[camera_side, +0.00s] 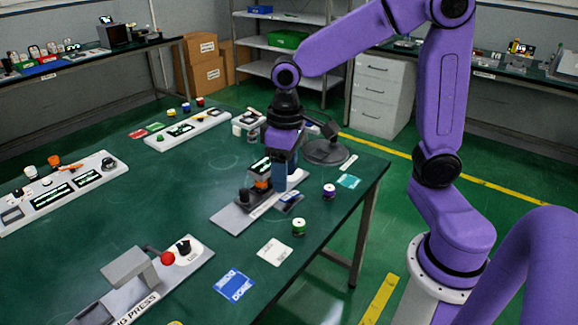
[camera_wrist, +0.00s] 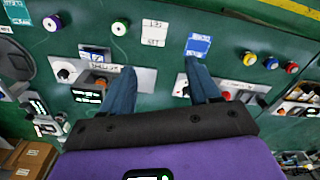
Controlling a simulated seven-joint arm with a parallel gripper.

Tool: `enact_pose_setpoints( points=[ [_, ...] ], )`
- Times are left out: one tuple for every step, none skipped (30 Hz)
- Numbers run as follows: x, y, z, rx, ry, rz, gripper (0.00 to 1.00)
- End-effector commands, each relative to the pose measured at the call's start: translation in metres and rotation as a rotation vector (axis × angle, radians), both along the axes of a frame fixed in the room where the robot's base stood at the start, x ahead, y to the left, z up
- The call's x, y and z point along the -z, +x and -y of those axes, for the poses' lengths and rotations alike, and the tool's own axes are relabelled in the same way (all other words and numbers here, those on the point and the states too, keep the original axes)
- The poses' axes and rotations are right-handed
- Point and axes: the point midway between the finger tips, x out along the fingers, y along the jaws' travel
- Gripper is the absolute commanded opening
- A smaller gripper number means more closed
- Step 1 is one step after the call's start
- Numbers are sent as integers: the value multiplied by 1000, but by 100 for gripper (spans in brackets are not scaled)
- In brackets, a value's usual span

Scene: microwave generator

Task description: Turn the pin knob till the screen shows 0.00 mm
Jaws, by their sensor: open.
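My gripper (camera_side: 285,180) is open, pointing down over a pale panel (camera_side: 232,217) near the table's right side. In the wrist view its two blue fingers (camera_wrist: 162,70) are wide apart with nothing held between them. The wrist view shows the screen (camera_wrist: 87,95) and the orange part (camera_wrist: 101,83) beside the left finger. The screen's digits are too small to read. I cannot tell which part is the pin knob; the fingers hide some of the panel.
A press panel (camera_side: 190,252) with a red knob stands at the front. A blue card (camera_side: 234,285), a white card (camera_side: 274,251) and a green-topped spool (camera_side: 298,227) lie nearby. A round grey base (camera_side: 327,151) stands behind. Bare green table lies left of the panel.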

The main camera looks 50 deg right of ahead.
Motion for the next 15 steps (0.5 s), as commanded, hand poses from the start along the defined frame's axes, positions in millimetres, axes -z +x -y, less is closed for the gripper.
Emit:
enact_pose_setpoints(
  points=[
    [2, 23, 8, 83, -2, -3, 61],
    [2, 35, 12, 131, -2, -3, 61],
    [4, 51, 20, 194, -2, -5, 61],
    [5, 63, 26, 242, -3, -6, 61],
    [6, 74, 34, 290, -2, -7, 61],
    [8, 89, 44, 354, -2, -8, 61],
    [10, 101, 52, 401, -2, -8, 61],
    [12, 111, 61, 450, -2, -9, 61],
    [15, 125, 74, 513, -2, -11, 61],
    [17, 135, 85, 562, -3, -12, 61],
    [19, 144, 96, 609, -3, -12, 61],
    [23, 156, 111, 672, -2, -13, 61],
    [26, 164, 123, 720, -2, -13, 61],
    [29, 172, 135, 768, -2, -14, 61],
    [33, 182, 153, 832, -2, -16, 61]
  ],
)
